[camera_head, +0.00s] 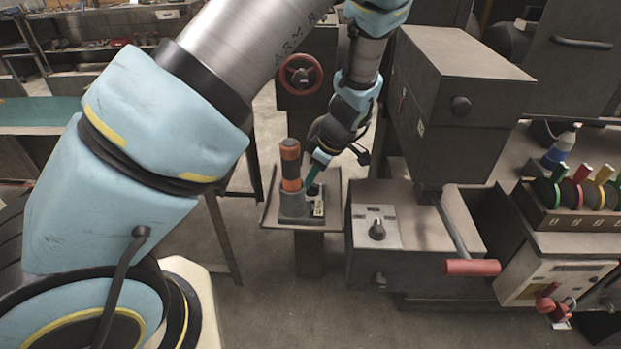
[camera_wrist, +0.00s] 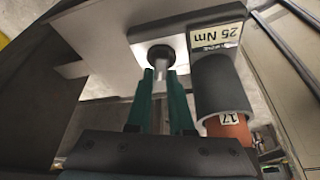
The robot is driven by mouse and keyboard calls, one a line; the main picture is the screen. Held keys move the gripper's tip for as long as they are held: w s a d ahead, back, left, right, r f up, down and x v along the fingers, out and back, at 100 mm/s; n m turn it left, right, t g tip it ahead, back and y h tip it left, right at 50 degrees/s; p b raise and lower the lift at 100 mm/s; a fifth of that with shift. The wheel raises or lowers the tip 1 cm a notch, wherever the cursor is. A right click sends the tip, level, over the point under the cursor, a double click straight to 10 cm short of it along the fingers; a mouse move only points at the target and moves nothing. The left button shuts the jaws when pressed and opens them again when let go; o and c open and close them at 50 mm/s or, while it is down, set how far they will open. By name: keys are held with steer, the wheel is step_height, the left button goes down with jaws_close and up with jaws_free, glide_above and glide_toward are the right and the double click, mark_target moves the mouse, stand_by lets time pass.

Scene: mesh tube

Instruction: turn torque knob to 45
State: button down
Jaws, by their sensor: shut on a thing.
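The torque fixture (camera_head: 293,207) is a dark grey base on a small stand, with an upright orange and black handle (camera_head: 290,165). My gripper (camera_head: 312,182) reaches down beside the handle, on its right. In the wrist view, the teal fingers of my gripper (camera_wrist: 161,82) are shut on the torque knob (camera_wrist: 160,54), which shows a round dark part and a paler stem between the fingertips. A label reading 25 Nm (camera_wrist: 215,36) lies right of the knob. The grey socket (camera_wrist: 220,82) and an orange band marked 17 (camera_wrist: 228,125) are also there. The knob's angle is not readable.
A grey machine (camera_head: 458,75) stands close right of my arm. A box with a dial (camera_head: 377,229) and a red-handled lever (camera_head: 472,267) are right of the stand. A red handwheel (camera_head: 301,74) is behind. The floor left of the stand is mostly clear.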

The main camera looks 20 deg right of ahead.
steer(key=shift+m, duration=0.3)
steer(key=shift+f+m+t+h+b, duration=0.15)
steer(key=shift+m+t+h+b, duration=0.2)
steer(key=shift+m+b, duration=0.8)
steer(key=m+h+b, duration=0.1)
steer(key=m, duration=0.1)
steer(key=m+h+b, duration=0.1)
steer(key=m, duration=0.2)
steer(key=shift+w+d+t, duration=0.1)
steer(key=shift+d+t, duration=0.05)
steer(key=shift+t, duration=0.1)
steer(key=c, duration=0.8)
jaws_free()
steer(key=shift+r, duration=0.25)
steer(key=b+v, duration=0.1)
steer(key=v, duration=0.9)
steer(key=shift+r, duration=0.25)
steer(key=shift+s, duration=0.25)
